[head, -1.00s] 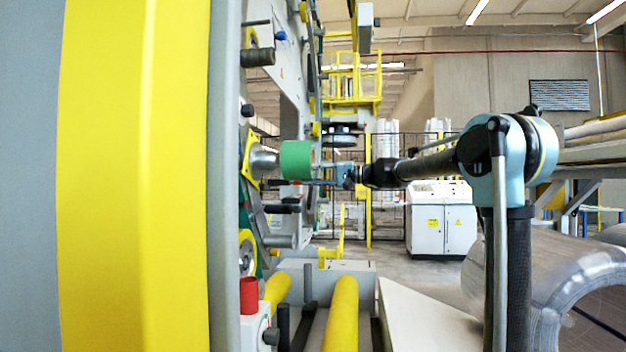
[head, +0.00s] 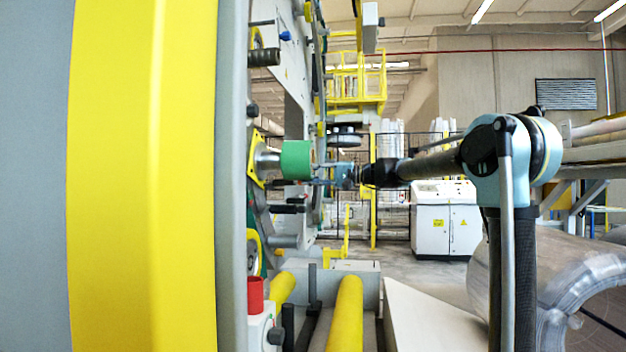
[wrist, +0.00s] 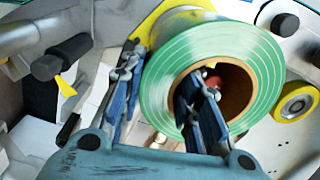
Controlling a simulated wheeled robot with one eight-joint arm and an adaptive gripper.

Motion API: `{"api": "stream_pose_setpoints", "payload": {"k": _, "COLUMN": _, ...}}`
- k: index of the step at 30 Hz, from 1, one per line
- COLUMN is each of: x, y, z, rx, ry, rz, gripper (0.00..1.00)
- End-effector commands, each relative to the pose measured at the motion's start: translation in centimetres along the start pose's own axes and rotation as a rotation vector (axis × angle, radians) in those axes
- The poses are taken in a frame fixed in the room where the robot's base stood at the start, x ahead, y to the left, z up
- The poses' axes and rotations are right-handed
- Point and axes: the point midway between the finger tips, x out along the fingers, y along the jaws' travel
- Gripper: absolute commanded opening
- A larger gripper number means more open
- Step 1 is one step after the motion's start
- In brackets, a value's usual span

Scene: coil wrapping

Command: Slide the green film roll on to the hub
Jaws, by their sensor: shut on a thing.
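The green film roll (head: 296,160) is level in the head view, its left end close against the grey metal hub (head: 267,160) on the machine's yellow plate. I cannot tell how far the hub reaches into it. In the wrist view the roll (wrist: 246,62) shows its end face and brown core. My gripper (head: 325,172) is at the roll's right end. In the wrist view my gripper (wrist: 160,100) has one finger inside the core and the other outside the roll, shut on its wall. A reddish tip (wrist: 212,82) shows inside the core.
The tall machine frame (head: 298,90) stands behind the hub. A dark bar (head: 288,209) sticks out below the roll. Yellow rollers (head: 345,315) and a red cylinder (head: 255,294) are lower down. In the wrist view a black knob (wrist: 285,24) and yellow wheel (wrist: 293,102) lie right of the roll.

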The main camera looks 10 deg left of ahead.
Motion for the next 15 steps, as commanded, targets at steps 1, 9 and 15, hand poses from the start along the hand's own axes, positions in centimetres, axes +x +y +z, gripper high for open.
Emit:
{"api": "stream_pose_setpoints", "payload": {"k": 1, "x": 0.11, "y": -0.08, "z": -0.01, "rx": 0.001, "ry": 0.000, "rz": -0.002, "gripper": 0.00}}
{"api": "stream_pose_setpoints", "payload": {"k": 9, "x": 0.59, "y": -0.09, "z": 0.01, "rx": 0.001, "ry": -0.001, "rz": -0.002, "gripper": 0.00}}
{"api": "stream_pose_setpoints", "payload": {"k": 15, "x": 0.94, "y": -0.09, "z": 0.01, "rx": 0.001, "ry": -0.001, "rz": -0.002, "gripper": 0.00}}
